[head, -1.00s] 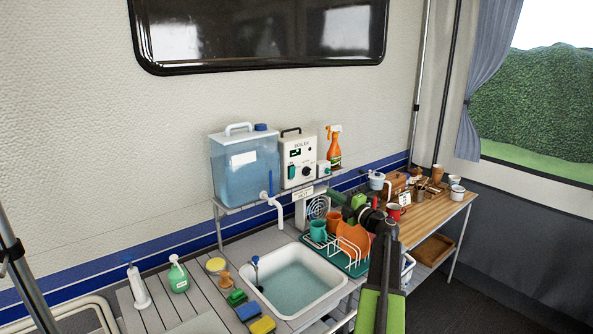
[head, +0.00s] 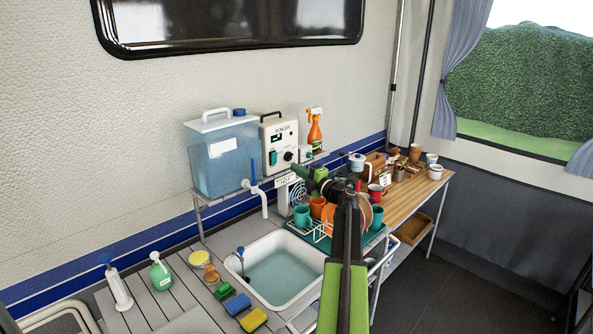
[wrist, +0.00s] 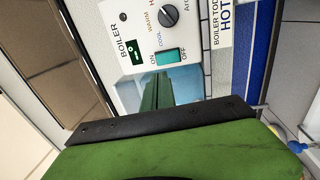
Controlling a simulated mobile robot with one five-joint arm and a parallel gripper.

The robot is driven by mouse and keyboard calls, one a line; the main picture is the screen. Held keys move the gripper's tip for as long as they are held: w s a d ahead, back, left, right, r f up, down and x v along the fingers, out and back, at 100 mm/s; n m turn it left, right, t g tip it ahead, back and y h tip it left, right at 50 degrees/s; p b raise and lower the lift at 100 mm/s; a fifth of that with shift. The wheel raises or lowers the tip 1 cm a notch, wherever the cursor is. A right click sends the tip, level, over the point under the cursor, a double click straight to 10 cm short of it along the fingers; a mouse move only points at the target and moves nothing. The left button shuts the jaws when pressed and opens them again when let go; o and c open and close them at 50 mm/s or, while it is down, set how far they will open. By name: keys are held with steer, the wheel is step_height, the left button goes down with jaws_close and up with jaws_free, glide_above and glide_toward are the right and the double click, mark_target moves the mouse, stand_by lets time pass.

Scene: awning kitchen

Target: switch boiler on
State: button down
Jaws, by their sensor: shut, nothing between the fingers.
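The white boiler (head: 280,135) stands on the raised shelf beside the blue water tank. In the wrist view its front panel (wrist: 190,40) shows tilted, with a green rocker switch (wrist: 167,58) between ON and OFF labels, a small dark display (wrist: 131,53) and a grey dial (wrist: 167,15). I cannot tell which side of the rocker is pressed. My gripper (head: 297,171) is shut and empty, just in front of the boiler's lower right. In the wrist view its green fingertips (wrist: 157,88) point at the panel just below the switch; whether they touch it is unclear.
The blue tank (head: 222,160) with its white spout stands left of the boiler. An orange spray bottle (head: 314,132) stands right of it. Below are a sink (head: 278,272) and a rack of cups and plates. A wooden table (head: 408,197) holds cups at right.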

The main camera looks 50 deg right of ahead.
mark_target(275, 154)
steer(key=w, duration=0.3)
steer(key=w+r, duration=0.1)
steer(key=w, duration=0.2)
steer(key=w+d+p, duration=0.1)
steer(key=w, duration=0.2)
steer(key=shift+w+r, duration=0.15)
steer(key=shift+w, duration=0.15)
steer(key=shift+w+r, duration=0.2)
steer(key=shift+f, duration=0.1)
steer(key=shift+a, duration=0.1)
steer(key=shift+s, duration=0.25)
steer(key=s+r+p, duration=0.2)
steer(key=s, duration=1.1)
steer(key=shift+s+a, duration=0.2)
steer(key=shift+a, duration=0.2)
